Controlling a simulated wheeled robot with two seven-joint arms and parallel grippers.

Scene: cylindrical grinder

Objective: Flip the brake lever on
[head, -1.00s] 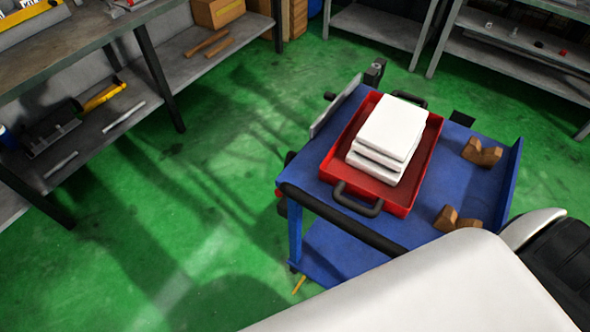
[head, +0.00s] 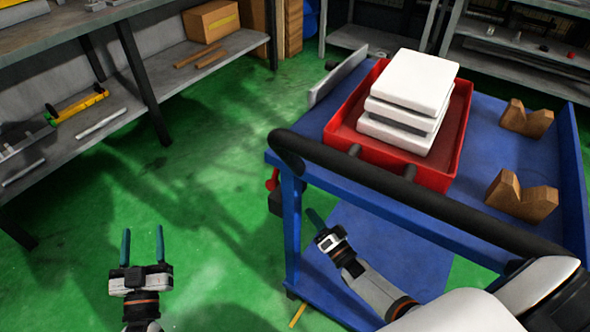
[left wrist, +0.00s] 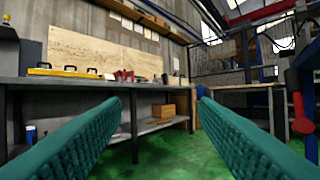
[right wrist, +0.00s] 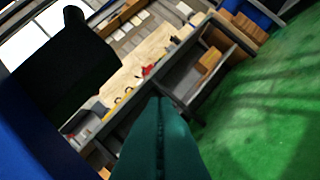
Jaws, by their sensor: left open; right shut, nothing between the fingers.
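A small red lever-like part (head: 272,181) sits at the left side of the blue cart (head: 293,235), by its front left post and below the black push handle (head: 400,202). It also shows at the right edge of the left wrist view (left wrist: 302,118); its exact setting is hard to tell. My left gripper (head: 143,237) is open and empty over the green floor, left of the cart and apart from it. My right gripper (head: 314,217) is shut and empty, below the push handle and just right of the cart's post. Its closed fingers fill the right wrist view's middle (right wrist: 160,115).
The cart carries a red tray (head: 455,135) with stacked white blocks (head: 415,85) and two wooden V-blocks (head: 522,195). A grey shelf bench (head: 150,65) stands at the left. A yellow bar (head: 298,315) shows low by the cart. The floor between is clear.

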